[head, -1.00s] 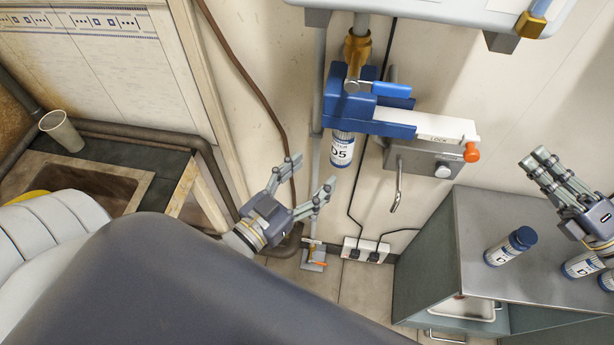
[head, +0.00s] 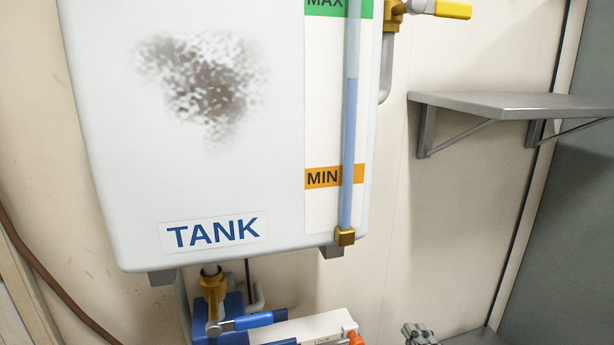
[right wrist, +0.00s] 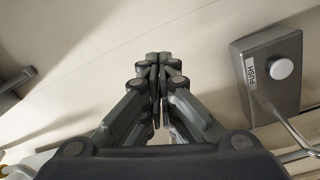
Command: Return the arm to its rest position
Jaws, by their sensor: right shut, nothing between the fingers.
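My right gripper (head: 420,334) shows only by its fingertips at the bottom edge of the head view, right of the valve assembly. In the right wrist view my right gripper (right wrist: 158,58) is shut, its fingers together with nothing between them. It points toward the pale wall and touches nothing that I can see. The rest of my right arm is out of the head view. My left gripper is in neither current view.
A white tank (head: 190,120) with a level tube fills the middle of the head view. Below it are a brass fitting (head: 213,292) and a blue-handled valve (head: 254,321). A grey wall shelf (head: 510,105) is at right. A grey PUSH box (right wrist: 268,75) stands right of my fingers.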

